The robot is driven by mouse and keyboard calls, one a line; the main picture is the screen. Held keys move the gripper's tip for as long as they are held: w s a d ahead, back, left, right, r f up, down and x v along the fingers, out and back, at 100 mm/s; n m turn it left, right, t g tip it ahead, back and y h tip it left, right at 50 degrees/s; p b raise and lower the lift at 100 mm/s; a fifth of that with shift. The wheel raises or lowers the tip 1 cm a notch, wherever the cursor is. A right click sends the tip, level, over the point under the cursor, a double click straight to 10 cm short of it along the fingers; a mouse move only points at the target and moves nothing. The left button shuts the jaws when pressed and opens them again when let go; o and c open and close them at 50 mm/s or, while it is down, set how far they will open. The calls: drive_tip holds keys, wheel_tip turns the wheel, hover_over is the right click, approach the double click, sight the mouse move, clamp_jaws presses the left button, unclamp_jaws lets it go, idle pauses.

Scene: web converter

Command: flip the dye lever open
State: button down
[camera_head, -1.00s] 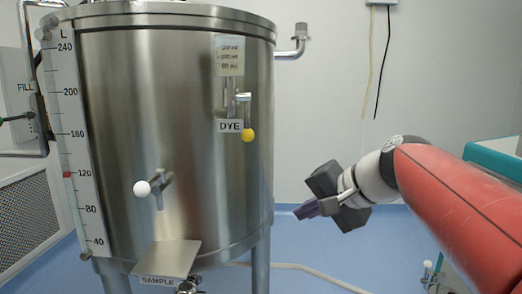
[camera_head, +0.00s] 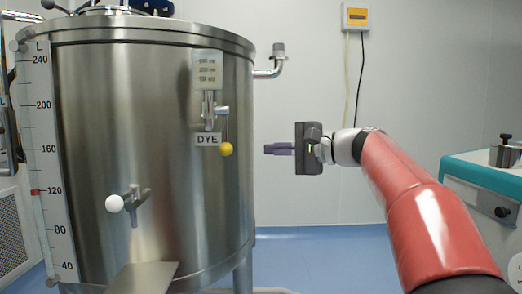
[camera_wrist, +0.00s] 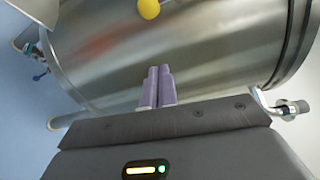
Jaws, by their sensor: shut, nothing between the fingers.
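The dye lever (camera_head: 226,130) is a thin rod hanging straight down from a valve on the steel tank (camera_head: 150,110), with a yellow ball (camera_head: 227,149) at its lower end. The DYE label (camera_head: 208,139) is just left of it. My gripper (camera_head: 265,149) is to the right of the yellow ball, at about its height, apart from it, with its purple fingers shut and empty and pointing left. In the wrist view the shut fingers (camera_wrist: 158,85) point at the tank wall, and the yellow ball (camera_wrist: 149,8) shows at the top edge.
A second lever with a white ball (camera_head: 115,203) is lower left on the tank, above a steel shelf (camera_head: 146,277). A bent pipe (camera_head: 270,68) sticks out at the tank's upper right. A teal-topped bench (camera_head: 485,172) stands at the right.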

sight(225, 131)
drive_tip(key=r+x, duration=0.1)
drive_tip(key=x, duration=0.8)
drive_tip(key=shift+s+a+f, duration=0.1)
drive_tip(key=shift+s+a, duration=0.1)
drive_tip(key=shift+s, duration=0.8)
drive_tip(key=shift+s+a, duration=0.2)
drive_tip(key=shift+s, duration=0.85)
